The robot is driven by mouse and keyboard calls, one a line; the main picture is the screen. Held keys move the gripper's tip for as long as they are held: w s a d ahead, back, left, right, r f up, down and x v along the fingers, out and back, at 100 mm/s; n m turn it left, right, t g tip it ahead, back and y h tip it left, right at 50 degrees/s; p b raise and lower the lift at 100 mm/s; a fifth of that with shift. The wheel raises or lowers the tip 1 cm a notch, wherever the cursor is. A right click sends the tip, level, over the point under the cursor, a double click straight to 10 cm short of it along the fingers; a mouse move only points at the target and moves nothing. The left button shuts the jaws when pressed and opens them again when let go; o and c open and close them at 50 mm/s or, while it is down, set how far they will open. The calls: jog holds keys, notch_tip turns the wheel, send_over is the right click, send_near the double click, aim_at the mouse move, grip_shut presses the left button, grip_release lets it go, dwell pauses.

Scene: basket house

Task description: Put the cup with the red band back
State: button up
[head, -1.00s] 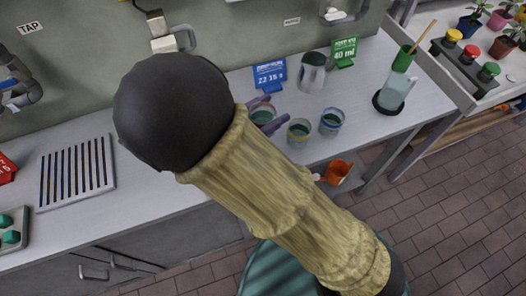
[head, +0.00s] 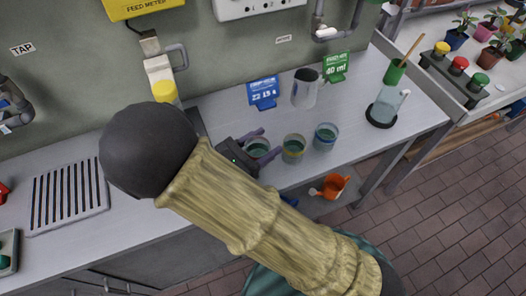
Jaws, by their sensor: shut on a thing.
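My gripper (head: 258,147) has its two purple-grey fingers on either side of a clear cup with dark green contents (head: 257,149), and is shut on it. No band shows on this cup; its lower part is hidden. I cannot tell whether its base touches the worktop. To its right, apart from it, a cup with a yellow band (head: 293,149) and a cup with a blue band (head: 326,136) stand upright on the worktop. No red band is visible on any cup. My arm covers the worktop left of the gripper.
A blue sign (head: 263,93), a metal beaker (head: 304,88) and a green sign (head: 336,68) stand behind the cups. A yellow-capped dispenser (head: 164,92) is at the wall. A drain grille (head: 68,196) lies left.

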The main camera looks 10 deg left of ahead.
aim_at(266, 150)
jog(key=shift+f, duration=1.85)
jog(key=shift+f, duration=0.15)
jog(key=o, duration=1.1)
jog(key=shift+r, duration=0.2)
jog(key=b+v, duration=0.1)
jog(key=v, duration=1.1)
jog(key=shift+a, duration=0.1)
